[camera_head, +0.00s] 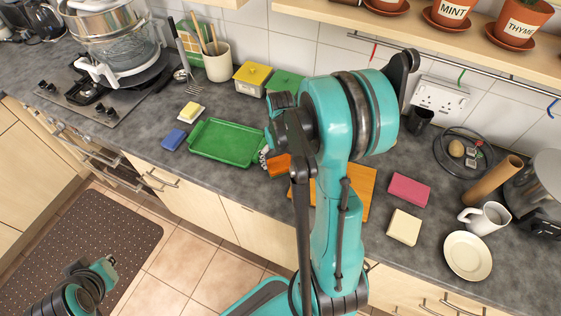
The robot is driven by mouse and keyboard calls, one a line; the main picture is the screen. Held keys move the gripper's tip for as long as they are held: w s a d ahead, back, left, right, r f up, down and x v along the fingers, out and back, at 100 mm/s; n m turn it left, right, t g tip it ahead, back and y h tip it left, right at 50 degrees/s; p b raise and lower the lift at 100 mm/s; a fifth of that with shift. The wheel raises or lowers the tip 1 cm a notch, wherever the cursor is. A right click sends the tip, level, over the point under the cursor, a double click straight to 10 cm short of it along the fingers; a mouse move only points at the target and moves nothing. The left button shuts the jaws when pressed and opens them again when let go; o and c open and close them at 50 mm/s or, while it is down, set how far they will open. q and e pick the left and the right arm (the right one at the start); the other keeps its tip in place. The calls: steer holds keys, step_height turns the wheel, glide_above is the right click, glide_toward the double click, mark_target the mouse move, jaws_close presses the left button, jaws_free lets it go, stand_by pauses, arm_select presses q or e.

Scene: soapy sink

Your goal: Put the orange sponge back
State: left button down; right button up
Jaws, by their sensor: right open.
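The orange sponge (278,166) lies on the grey counter, just right of the green tray (228,142). My right arm's teal links cover the middle of the view, and its dark wrist parts hang close to the sponge, at its upper right. My right gripper (287,128) is open but mostly hidden by the arm, so I cannot tell whether it touches the sponge. Part of my left arm shows at the bottom left, over the floor; its fingers do not show.
A wooden board (362,190) lies partly behind my right arm. A pink sponge (409,190), cream block (404,227), white plate (468,255) and mug (486,217) stand right. A blue sponge (174,139) and yellow-topped box (252,77) are left. The shelf overhangs behind.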

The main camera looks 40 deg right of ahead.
mark_target(280, 163)
step_height(280, 163, up, 9)
steer(key=p, duration=0.2)
steer(key=s+a+r+n+t, duration=0.1)
steer(key=s+a+r+t, duration=0.2)
steer(key=a, duration=0.5)
steer(key=s+a+r+n+t, duration=0.2)
steer(key=s+a+r+t, duration=0.1)
steer(key=a, duration=0.6)
steer(key=shift+s+a+r+n+t, duration=0.35)
steer(key=shift+r+t, duration=0.25)
steer(key=shift+r, duration=0.75)
